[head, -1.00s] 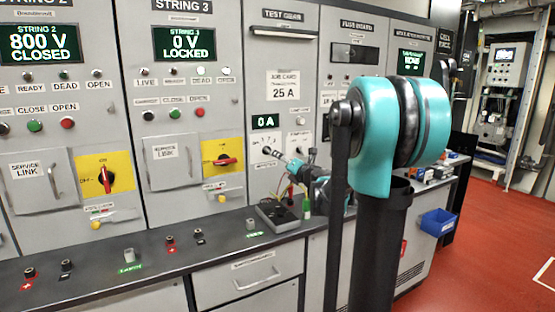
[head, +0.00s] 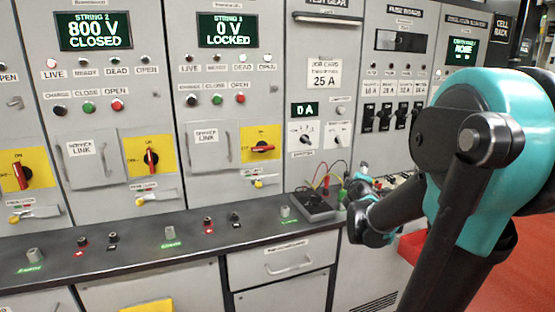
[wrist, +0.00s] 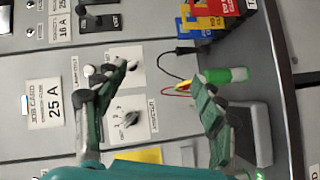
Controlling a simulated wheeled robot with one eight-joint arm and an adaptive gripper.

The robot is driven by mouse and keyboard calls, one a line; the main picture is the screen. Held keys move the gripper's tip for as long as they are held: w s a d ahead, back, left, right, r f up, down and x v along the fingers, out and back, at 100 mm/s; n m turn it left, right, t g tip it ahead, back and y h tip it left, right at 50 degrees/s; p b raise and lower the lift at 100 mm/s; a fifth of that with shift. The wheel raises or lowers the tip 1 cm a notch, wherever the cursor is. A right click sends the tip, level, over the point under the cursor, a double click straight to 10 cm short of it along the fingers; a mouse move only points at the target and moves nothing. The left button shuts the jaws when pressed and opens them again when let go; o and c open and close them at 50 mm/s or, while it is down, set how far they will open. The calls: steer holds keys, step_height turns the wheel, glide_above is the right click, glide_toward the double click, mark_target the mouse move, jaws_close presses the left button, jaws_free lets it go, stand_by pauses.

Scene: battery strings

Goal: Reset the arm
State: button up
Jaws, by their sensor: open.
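My teal and black arm (head: 470,140) fills the right of the head view, with its dark forearm reaching left and down over the bench. In the wrist view my gripper (wrist: 155,100) is open and empty, its two dark green fingers spread wide. Between them in the picture are a selector knob (wrist: 128,122) and grey panel. I cannot tell how far the fingers are from the panel. The gripper's fingertips are not clear in the head view.
A meter box (head: 318,204) with leads sits on the bench (head: 140,248) beside the forearm. Cabinets with red switches (head: 152,156) stand behind. Red floor (head: 490,265) lies at right.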

steer(key=s+a+f+m+g, duration=0.1)
steer(key=s+f+m+g, duration=0.6)
steer(key=s+f, duration=0.65)
steer(key=s+a+f+m+g+y, duration=0.2)
steer(key=s+a+f, duration=0.2)
steer(key=s, duration=0.3)
steer(key=s+a+f+m+g+y, duration=0.2)
steer(key=s+a+f, duration=0.2)
steer(key=s+f, duration=0.2)
steer(key=shift+s+a+m+y, duration=0.3)
steer(key=shift+s+a+m, duration=0.05)
steer(key=shift+a+m, duration=0.05)
